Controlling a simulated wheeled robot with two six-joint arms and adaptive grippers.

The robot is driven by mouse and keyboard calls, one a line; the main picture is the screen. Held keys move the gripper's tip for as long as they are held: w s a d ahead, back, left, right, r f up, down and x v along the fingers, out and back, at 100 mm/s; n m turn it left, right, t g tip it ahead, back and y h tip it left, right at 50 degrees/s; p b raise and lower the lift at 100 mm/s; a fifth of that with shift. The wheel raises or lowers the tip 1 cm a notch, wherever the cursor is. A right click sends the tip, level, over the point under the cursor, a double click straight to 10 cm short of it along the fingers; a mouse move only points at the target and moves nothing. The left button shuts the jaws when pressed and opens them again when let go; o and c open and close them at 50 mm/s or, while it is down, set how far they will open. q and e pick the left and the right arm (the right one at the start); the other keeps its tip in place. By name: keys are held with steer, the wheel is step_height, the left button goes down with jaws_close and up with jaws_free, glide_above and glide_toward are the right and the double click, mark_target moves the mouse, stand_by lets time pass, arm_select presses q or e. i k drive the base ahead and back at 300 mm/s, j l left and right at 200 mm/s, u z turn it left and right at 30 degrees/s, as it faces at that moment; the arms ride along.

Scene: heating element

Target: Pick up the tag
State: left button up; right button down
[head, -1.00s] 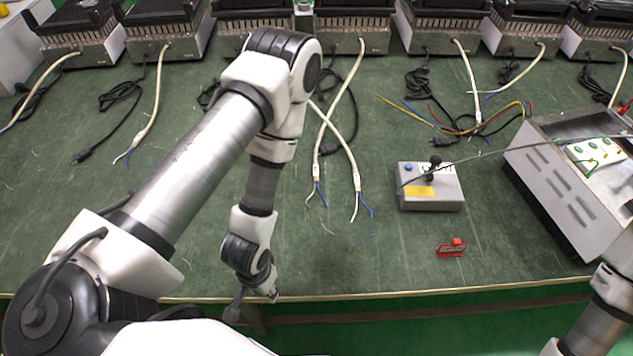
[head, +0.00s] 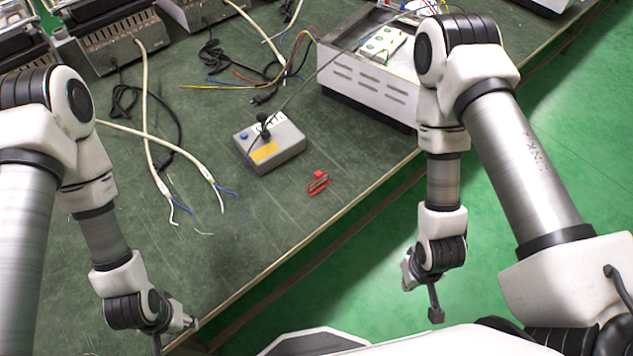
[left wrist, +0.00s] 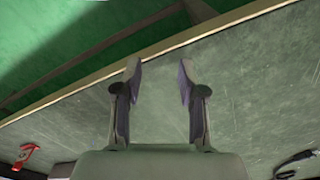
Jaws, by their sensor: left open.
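The tag appears to be the small red piece (head: 318,182) lying on the green worktable (head: 250,225), near its front edge. It also shows at the lower left of the left wrist view (left wrist: 27,157). My left gripper (head: 190,323) is at the lower left of the head view, near the table's edge and well apart from the tag. In the left wrist view its two fingers (left wrist: 157,80) are spread, with nothing between them. My right gripper (head: 408,272) hangs beyond the table edge, over the green floor; its fingers are too small to read.
A grey control box (head: 285,150) with a black lever stands behind the red piece. A vented metal case (head: 365,92) stands at the back right. White cables (head: 150,150) with bare ends lie to the left. The table around the red piece is clear.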

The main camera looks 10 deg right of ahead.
mark_target(322, 181)
steer(key=i+l+u, duration=0.1)
steer(key=l+u, duration=0.15)
steer(key=l, duration=1.25)
steer(key=l+u, duration=0.3)
steer(key=l, duration=1.25)
